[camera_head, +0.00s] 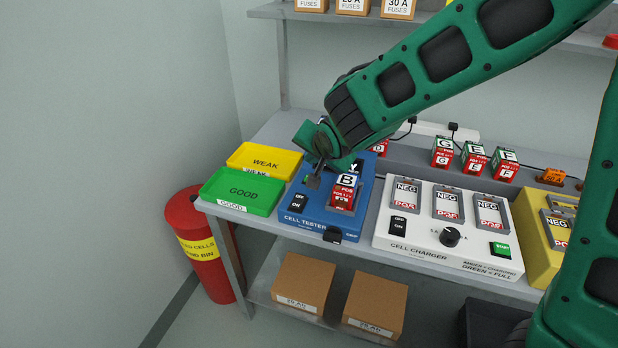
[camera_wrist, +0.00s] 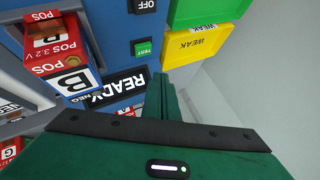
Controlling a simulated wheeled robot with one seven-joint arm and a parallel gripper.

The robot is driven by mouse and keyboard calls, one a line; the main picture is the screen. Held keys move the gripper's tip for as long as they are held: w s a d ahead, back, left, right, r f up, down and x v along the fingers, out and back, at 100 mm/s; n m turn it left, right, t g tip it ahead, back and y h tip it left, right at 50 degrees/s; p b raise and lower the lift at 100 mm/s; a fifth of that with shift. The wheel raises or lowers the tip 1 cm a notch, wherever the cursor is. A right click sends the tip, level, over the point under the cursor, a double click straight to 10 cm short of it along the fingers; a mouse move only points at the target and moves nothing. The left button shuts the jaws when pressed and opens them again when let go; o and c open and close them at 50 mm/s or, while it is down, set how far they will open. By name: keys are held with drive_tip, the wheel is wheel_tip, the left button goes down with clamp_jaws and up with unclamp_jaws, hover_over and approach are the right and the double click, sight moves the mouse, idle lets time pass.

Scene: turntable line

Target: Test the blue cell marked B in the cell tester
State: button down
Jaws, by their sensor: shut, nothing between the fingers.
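The blue cell tester (camera_head: 318,227) stands on the bench, left of the white cell charger. The cell marked B (camera_head: 346,182) sits in the tester's slot. In the wrist view the cell marked B (camera_wrist: 62,62) shows a white B label, a red POS 3.2V face and a blue edge. The tester's display (camera_wrist: 117,87) reads READY. Its green TEST button (camera_wrist: 142,48) and OFF label (camera_wrist: 143,6) show in the wrist view. My gripper (camera_head: 314,180) is shut and empty above the tester, just left of the cell. It partly hides the tester's rear and display in the head view.
A green GOOD tray (camera_head: 240,207) and a yellow WEAK tray (camera_head: 264,172) lie left of the tester. The white charger (camera_head: 430,252) stands close on the right. Several red cells (camera_head: 474,158) stand behind it. A red bin (camera_head: 203,272) is on the floor.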

drive_tip(key=shift+f, duration=1.55)
drive_tip(key=shift+f, duration=0.1)
idle(0.8)
drive_tip(key=shift+s+f, duration=0.1)
drive_tip(key=shift+f, duration=0.2)
drive_tip(key=shift+f, duration=0.45)
idle(1.0)
drive_tip(key=shift+r, duration=0.9)
drive_tip(key=shift+r, duration=2.55)
